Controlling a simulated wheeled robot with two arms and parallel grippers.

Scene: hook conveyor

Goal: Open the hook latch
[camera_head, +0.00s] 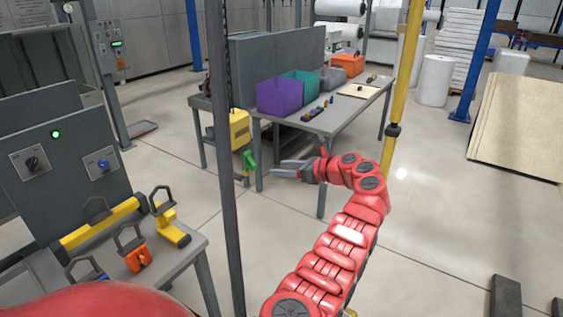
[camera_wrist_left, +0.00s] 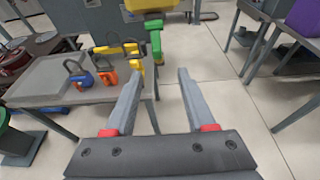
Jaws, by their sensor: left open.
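A yellow hoist block (camera_head: 239,129) hangs with a green hook (camera_head: 249,160) below it, near the middle of the head view. In the left wrist view the green hook (camera_wrist_left: 155,38) hangs beneath the yellow block (camera_wrist_left: 150,5), ahead of the fingers. Its latch is too small to make out clearly. My left gripper (camera_head: 278,168) is just right of the green hook in the head view, fingers pointing at it. In the left wrist view the left gripper (camera_wrist_left: 160,72) is open and empty, apart from the hook. My right gripper is not seen.
A grey workbench (camera_head: 345,108) with a purple bin (camera_head: 279,97) and a teal bin (camera_head: 301,84) stands behind. A dark vertical post (camera_head: 229,210) and a yellow pole (camera_head: 398,100) flank the gripper. An orange hook (camera_head: 138,259) lies on the left table.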

